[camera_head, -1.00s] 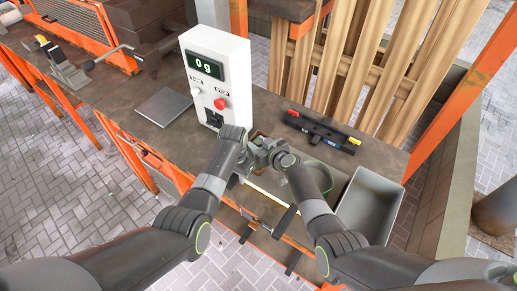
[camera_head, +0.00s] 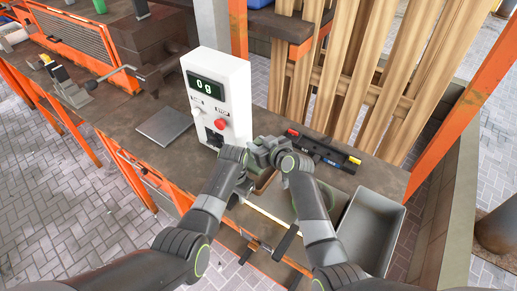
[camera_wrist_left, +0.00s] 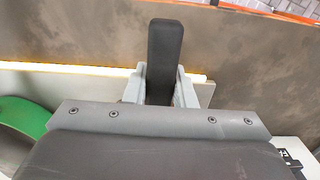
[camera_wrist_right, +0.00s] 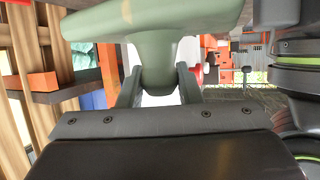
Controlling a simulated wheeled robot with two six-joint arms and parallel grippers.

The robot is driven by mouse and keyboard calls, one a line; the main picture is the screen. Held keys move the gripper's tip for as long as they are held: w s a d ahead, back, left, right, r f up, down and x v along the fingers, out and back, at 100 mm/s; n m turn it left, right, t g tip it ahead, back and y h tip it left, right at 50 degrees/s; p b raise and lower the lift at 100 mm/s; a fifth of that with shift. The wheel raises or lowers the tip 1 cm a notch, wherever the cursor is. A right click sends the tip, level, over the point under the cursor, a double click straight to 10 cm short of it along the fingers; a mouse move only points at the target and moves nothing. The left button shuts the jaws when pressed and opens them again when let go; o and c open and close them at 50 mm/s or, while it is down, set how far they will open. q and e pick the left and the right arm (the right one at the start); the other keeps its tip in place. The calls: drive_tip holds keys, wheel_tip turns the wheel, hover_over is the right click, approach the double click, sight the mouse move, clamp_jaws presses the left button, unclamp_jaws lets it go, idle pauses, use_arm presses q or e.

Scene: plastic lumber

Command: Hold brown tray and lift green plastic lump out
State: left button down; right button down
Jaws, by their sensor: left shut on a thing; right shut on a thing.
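My right gripper (camera_head: 268,149) is shut on the green plastic lump (camera_wrist_right: 155,40). In the right wrist view the lump is a dull green T shape, its stem between the fingers and its crossbar above them. My left gripper (camera_head: 245,187) is low beside it, shut on a dark upright bar (camera_wrist_left: 164,50); whether this bar belongs to the tray is unclear. A brown tray edge (camera_head: 265,180) shows just below the grippers in the head view; the arms hide most of it. A green rounded rim (camera_wrist_left: 22,122) lies at left in the left wrist view.
A white scale box (camera_head: 215,95) reading 0 g stands behind the grippers, with a flat metal plate (camera_head: 164,124) to its left. A black tool with red and yellow ends (camera_head: 322,151) lies right. A grey bin (camera_head: 388,203) stands at the front right.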

drive_tip(key=shift+r, duration=0.15)
use_arm(q)
drive_tip(key=c, duration=1.1)
unclamp_jaws()
